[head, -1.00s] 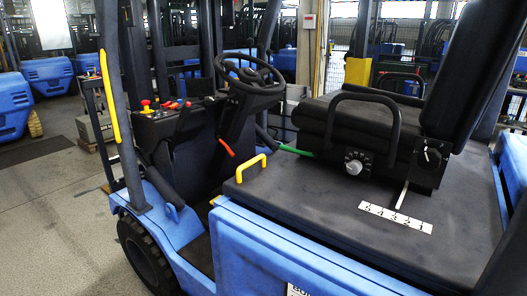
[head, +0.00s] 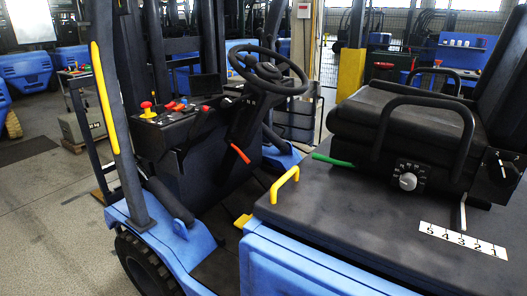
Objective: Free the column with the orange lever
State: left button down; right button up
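The orange lever (head: 240,153) sticks out of the right side of the dark steering column (head: 243,126), below the steering wheel (head: 268,70). The column rises from the black console of a blue forklift and leans toward the seat. Neither of my grippers shows in the head view.
The black seat (head: 410,135) with a round dial (head: 407,181) stands on the dark hood at right. A yellow handle (head: 285,184), a green lever (head: 332,160) and a numbered strip (head: 462,240) are near it. A pillar with a yellow grab bar (head: 105,98) stands at the left.

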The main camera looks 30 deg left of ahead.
aim_at(229, 143)
jog(key=i+j+z, duration=0.1)
jog(key=j, duration=0.85)
jog(key=j+z, duration=0.1)
jog(key=j, duration=0.85)
